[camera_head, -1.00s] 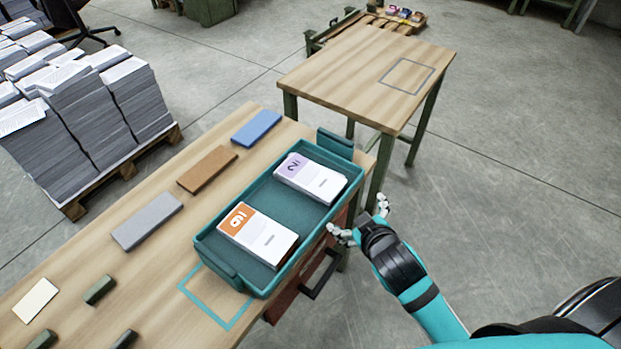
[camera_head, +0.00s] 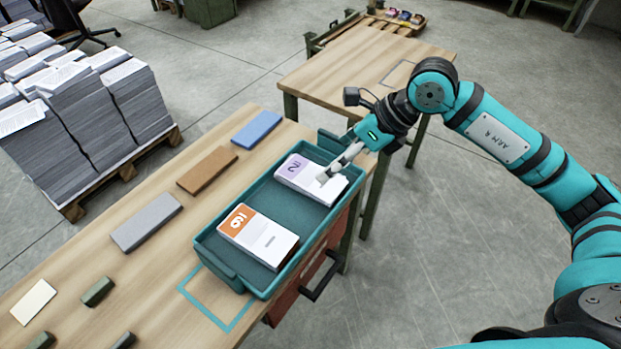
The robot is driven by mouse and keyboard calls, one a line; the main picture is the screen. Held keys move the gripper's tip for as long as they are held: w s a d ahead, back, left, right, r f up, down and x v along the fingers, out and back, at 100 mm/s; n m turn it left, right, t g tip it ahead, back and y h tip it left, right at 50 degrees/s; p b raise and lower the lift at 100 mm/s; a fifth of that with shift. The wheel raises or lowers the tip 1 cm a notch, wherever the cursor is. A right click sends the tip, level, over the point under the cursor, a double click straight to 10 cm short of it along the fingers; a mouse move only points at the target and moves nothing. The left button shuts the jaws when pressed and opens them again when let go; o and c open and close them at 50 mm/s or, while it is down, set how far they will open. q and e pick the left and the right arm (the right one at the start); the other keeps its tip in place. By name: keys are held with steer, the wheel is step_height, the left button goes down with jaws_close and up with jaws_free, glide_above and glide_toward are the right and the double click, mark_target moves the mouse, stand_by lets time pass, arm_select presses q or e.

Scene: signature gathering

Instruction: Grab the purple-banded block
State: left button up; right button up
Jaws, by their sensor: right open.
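The purple-banded block (camera_head: 297,173) is a white block with a purple band numbered 2. It lies in the far right end of the teal tray (camera_head: 217,264). My right gripper (camera_head: 328,176) is open. Its fingertips are over the right end of the purple-banded block and hide part of it; I cannot tell whether they touch it. My left gripper is not in view.
The tray stands on a wooden table (camera_head: 78,283) with blue (camera_head: 257,127), brown (camera_head: 207,170) and grey (camera_head: 147,222) flat blocks to its left. A second wooden table (camera_head: 345,61) stands behind. Paper stacks (camera_head: 92,120) sit on a pallet at left.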

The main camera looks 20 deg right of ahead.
steer(key=d+h, duration=0.3)
steer(key=d, duration=0.4)
glide_above(333, 186)
steer(key=s+d, duration=0.2)
step_height(333, 186, down, 10)
steer(key=shift+f+p, duration=0.25)
steer(key=shift+p, duration=0.1)
steer(key=shift+p+x, duration=0.4)
steer(key=shift+x, duration=2.55)
steer(key=shift+a, duration=0.1)
steer(key=shift+c, duration=0.3)
steer(key=shift+r, duration=0.1)
steer(key=c, duration=1.3)
steer(key=shift+o, duration=0.2)
steer(key=shift+r, duration=0.1)
